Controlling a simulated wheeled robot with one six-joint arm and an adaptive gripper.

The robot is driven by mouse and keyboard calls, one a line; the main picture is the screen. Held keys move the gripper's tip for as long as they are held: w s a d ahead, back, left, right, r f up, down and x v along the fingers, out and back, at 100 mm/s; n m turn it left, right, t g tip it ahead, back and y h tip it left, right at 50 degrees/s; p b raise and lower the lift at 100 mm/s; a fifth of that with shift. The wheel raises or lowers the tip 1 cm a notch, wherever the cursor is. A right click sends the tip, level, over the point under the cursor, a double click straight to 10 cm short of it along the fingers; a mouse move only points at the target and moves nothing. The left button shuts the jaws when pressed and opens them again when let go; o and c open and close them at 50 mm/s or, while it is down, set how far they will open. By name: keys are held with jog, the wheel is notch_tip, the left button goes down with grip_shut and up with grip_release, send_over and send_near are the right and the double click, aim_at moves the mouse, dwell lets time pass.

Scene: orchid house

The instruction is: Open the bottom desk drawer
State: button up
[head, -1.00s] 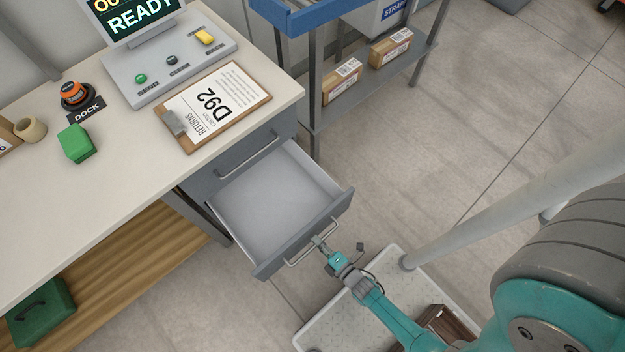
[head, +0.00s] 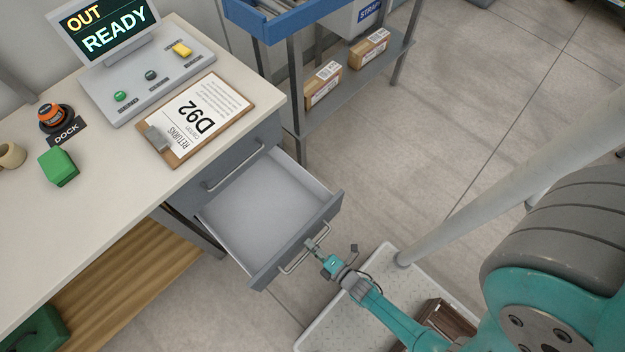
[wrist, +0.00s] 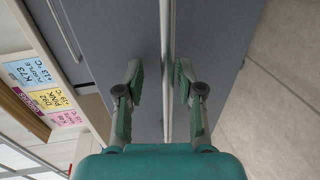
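The grey desk has an upper drawer (head: 215,172), shut, and below it the drawer (head: 265,205) that is pulled far out. Its inside looks empty. Its front carries a bar handle (head: 292,266). My gripper (head: 316,250) is at this handle, outside the drawer front. In the wrist view, the bar (wrist: 167,90) runs between the two fingers of my gripper (wrist: 160,75). The fingers are spread, with a clear gap on the left and the right finger close to the bar. Anything beneath the open drawer is hidden.
The desktop (head: 110,165) holds a clipboard (head: 195,120), a control console (head: 150,75), a green block (head: 58,167) and a dock button (head: 54,118). A blue-topped cart (head: 290,15) with boxes stands behind the drawer. Open floor (head: 470,120) lies to the right.

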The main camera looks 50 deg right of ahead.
jog(key=o, duration=0.7)
jog(key=r, duration=0.8)
jog(key=shift+w, duration=0.25)
jog(key=shift+c, duration=0.2)
jog(key=shift+r, duration=0.7)
jog(key=shift+s+r, duration=0.1)
jog(key=shift+r, duration=0.15)
jog(key=c, duration=0.4)
jog(key=shift+f, duration=0.25)
jog(key=shift+c, duration=1.3)
jog(key=shift+s, duration=0.15)
jog(key=s+r+m, duration=0.5)
jog(key=r+m, duration=0.1)
jog(key=r, duration=0.5)
jog(key=s+r+m, duration=0.5)
jog(key=r+m, duration=0.1)
jog(key=r, duration=0.4)
jog(key=s+r+m, duration=0.5)
jog(key=r+m, duration=0.1)
jog(key=r, duration=0.5)
jog(key=shift+a+r+g, duration=0.35)
jog(key=shift+a+g, duration=0.05)
jog(key=shift+a, duration=0.05)
